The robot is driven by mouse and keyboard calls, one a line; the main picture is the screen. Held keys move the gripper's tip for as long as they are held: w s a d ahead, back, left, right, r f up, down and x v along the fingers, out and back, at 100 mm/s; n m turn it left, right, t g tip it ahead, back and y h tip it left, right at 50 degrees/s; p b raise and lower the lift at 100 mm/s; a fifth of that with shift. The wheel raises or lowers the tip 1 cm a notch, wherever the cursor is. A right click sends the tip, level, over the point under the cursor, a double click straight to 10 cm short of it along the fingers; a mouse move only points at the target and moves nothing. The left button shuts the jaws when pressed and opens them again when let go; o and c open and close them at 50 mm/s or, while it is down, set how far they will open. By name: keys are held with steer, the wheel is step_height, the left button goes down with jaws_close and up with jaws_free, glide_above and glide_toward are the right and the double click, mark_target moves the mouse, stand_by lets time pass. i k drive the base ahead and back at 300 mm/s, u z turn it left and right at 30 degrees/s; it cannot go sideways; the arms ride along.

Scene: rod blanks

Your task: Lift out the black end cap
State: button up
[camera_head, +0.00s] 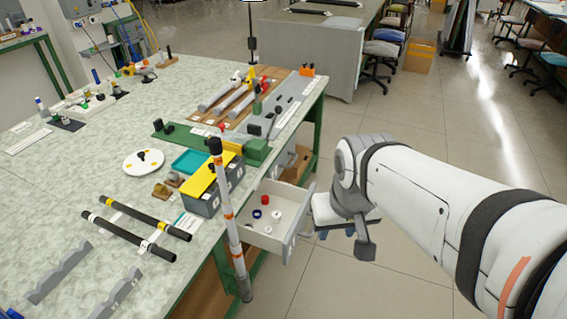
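An open drawer (293,239) sticks out from under the near right edge of the bench. In it lie a red cap (265,199), a blue ring-like cap (257,214) and white caps (277,215). I cannot make out a black end cap in the drawer; part of its inside is hidden by a striped rod. A small black knob-like piece (141,155) stands on a white round disc (142,163) on the bench. My gripper (365,250) is partly seen at the end of my arm, right of the drawer and apart from it.
A tilted white rod (231,222) with orange bands and black ends stands in front of the drawer. A yellow-topped grey box (205,203), a teal tray (190,161) and two black rods (130,236) are on the bench. The floor to the right is mostly clear.

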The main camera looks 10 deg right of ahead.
mark_target(214, 143)
steer(key=z, duration=1.15)
steer(key=k, duration=1.35)
steer(key=u, duration=0.75)
steer(key=i, duration=1)
steer(key=u, duration=0.05)
